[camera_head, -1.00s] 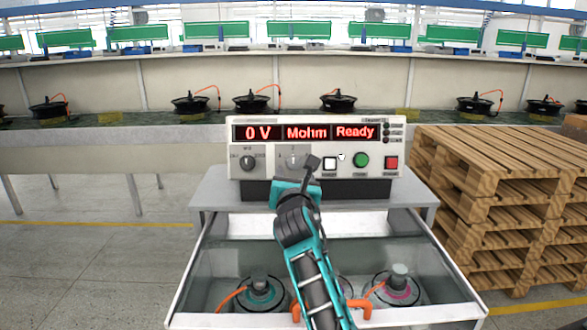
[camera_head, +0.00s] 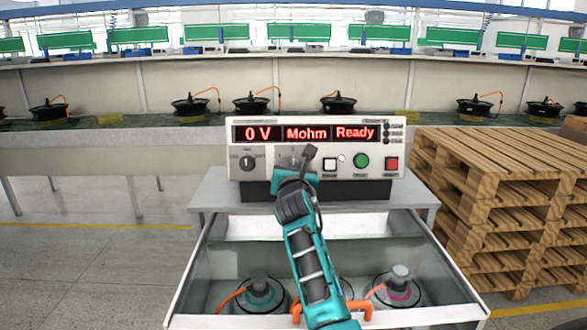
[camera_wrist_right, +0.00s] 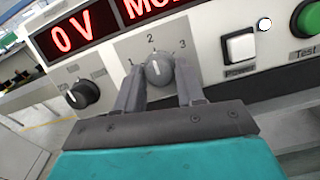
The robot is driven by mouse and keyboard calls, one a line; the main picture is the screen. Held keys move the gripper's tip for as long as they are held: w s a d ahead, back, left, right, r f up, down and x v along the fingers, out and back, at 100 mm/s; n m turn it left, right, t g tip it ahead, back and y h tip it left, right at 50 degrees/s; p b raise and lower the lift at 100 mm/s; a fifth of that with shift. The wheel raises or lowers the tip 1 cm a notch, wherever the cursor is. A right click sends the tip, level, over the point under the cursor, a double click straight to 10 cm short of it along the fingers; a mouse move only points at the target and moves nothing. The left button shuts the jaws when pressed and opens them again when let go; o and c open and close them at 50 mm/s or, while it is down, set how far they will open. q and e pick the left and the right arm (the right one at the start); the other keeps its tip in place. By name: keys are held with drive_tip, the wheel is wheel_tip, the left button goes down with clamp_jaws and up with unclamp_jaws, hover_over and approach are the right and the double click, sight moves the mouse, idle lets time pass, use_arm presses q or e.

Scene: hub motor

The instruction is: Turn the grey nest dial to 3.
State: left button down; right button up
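The grey nest dial (camera_wrist_right: 158,68) is on the front panel of the tester (camera_head: 213,160), under the printed numbers 1, 2 and 3. Its pointer seems to face 2. My right gripper (camera_wrist_right: 160,72) is at the panel with its fingers on either side of the dial. A narrow gap seems to show at the right finger, so the fingers look open around the dial; contact on the left side is unclear. In the head view my right gripper (camera_head: 296,163) covers most of the dial. My left gripper is not in view.
A black dial (camera_wrist_right: 82,95) is left of the grey dial. A white button (camera_wrist_right: 240,46) and a green Test button (camera_wrist_right: 308,18) are to its right, with a red button (camera_head: 391,163) beyond. An open drawer (camera_head: 215,262) holding motors lies below. Pallets (camera_head: 490,190) stand at right.

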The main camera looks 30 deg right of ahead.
drive_tip(key=c, duration=0.6)
drive_tip(key=shift+m, duration=0.3)
drive_tip(key=shift+c, duration=0.2)
drive_tip(key=m+g, duration=0.1)
drive_tip(key=m, duration=0.3)
drive_tip(key=m+g+h, duration=0.1)
drive_tip(key=m, duration=0.3)
drive_tip(key=m+g+h+p, duration=0.1)
drive_tip(key=m, duration=0.4)
drive_tip(key=shift+w+a+r, duration=0.1)
drive_tip(key=shift+w+a, duration=0.05)
drive_tip(key=shift+a, duration=0.1)
drive_tip(key=shift+m, duration=0.3)
drive_tip(key=o, duration=1.1)
drive_tip(key=shift+c, duration=0.2)
